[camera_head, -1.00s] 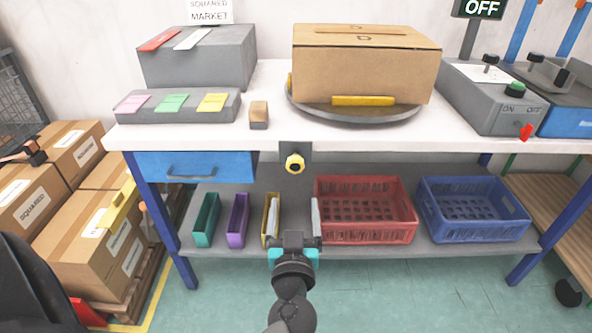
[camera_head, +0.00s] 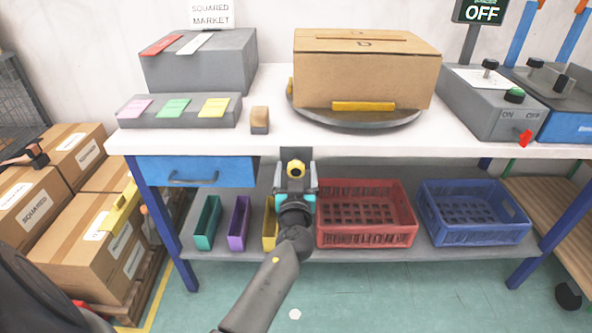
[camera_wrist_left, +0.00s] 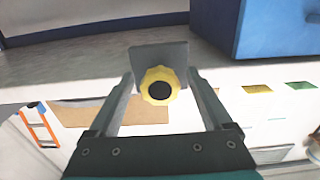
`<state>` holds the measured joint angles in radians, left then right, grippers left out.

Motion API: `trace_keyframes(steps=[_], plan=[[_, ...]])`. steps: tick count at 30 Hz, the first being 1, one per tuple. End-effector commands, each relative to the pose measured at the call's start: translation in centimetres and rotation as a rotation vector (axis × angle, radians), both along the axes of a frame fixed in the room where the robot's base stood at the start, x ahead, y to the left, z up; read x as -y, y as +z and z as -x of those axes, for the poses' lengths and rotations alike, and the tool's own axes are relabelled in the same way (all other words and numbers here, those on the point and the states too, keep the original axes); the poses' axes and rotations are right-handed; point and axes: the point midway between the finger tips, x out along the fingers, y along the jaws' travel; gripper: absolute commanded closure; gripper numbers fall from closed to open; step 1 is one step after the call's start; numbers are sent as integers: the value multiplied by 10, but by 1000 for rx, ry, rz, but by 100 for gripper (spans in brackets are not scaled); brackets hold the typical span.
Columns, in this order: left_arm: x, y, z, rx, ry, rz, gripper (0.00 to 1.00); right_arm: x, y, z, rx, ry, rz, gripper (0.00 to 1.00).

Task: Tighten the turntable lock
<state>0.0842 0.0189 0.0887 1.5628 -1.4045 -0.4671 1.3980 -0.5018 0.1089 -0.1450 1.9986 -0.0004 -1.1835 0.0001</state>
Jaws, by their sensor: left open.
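The turntable lock is a yellow knob with a dark centre (camera_head: 295,169) on a grey plate (camera_wrist_left: 143,56) at the front edge of the workbench. The knob also shows in the left wrist view (camera_wrist_left: 160,87). My left gripper (camera_head: 296,175) is open, with one finger on each side of the knob. In the wrist view gaps show between the knob and both fingers. The turntable (camera_head: 358,119) is a grey disc on the bench and bears a cardboard box (camera_head: 365,75). My right gripper is not in view.
A blue drawer (camera_head: 195,172) is left of the knob. Below are a shelf with narrow bins (camera_head: 207,222), a red crate (camera_head: 366,237) and a blue crate (camera_head: 470,228). A grey control box (camera_head: 495,105) stands at right under an OFF sign (camera_head: 481,11).

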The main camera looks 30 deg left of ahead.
Motion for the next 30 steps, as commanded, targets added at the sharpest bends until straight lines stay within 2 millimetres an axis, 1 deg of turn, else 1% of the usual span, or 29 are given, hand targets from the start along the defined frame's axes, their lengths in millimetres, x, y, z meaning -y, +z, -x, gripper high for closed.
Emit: trace_keyframes(steps=[8, 9, 30], plan=[[-1, 0, -1, 0, 0, 0, 16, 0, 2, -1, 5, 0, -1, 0], [-1, 0, -1, 0, 0, 0, 19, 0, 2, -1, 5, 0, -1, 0], [-1, 0, -1, 0, 0, 0, 97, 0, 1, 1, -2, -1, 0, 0]])
